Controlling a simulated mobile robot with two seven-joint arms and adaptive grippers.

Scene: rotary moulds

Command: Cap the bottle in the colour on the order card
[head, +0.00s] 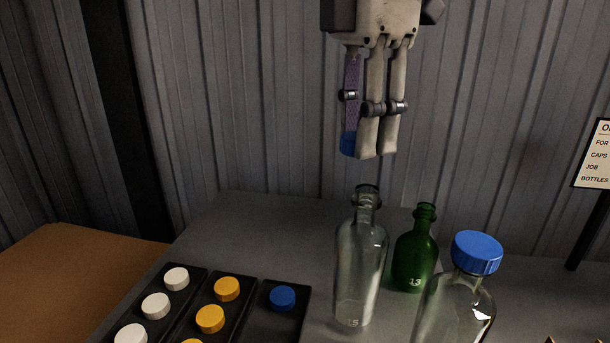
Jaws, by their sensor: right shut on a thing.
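My right gripper (364,149) hangs from the top of the head view, shut on a blue cap (347,144). The fingers hide most of this cap. It is above an uncapped clear bottle (360,265), apart from its mouth. A dark green uncapped bottle (415,255) marked 13 stands to the right, just behind. A clear bottle (455,310) at front right wears a blue cap (477,252). The order card (597,155) is cut off by the right edge; its visible words name no colour. My left gripper is not in view.
Black trays stand at front left on the grey table (260,230). They hold white caps (155,306), yellow caps (210,318) and one blue cap (282,297). A brown surface (70,270) lies at far left. A ribbed wall (240,100) rises behind.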

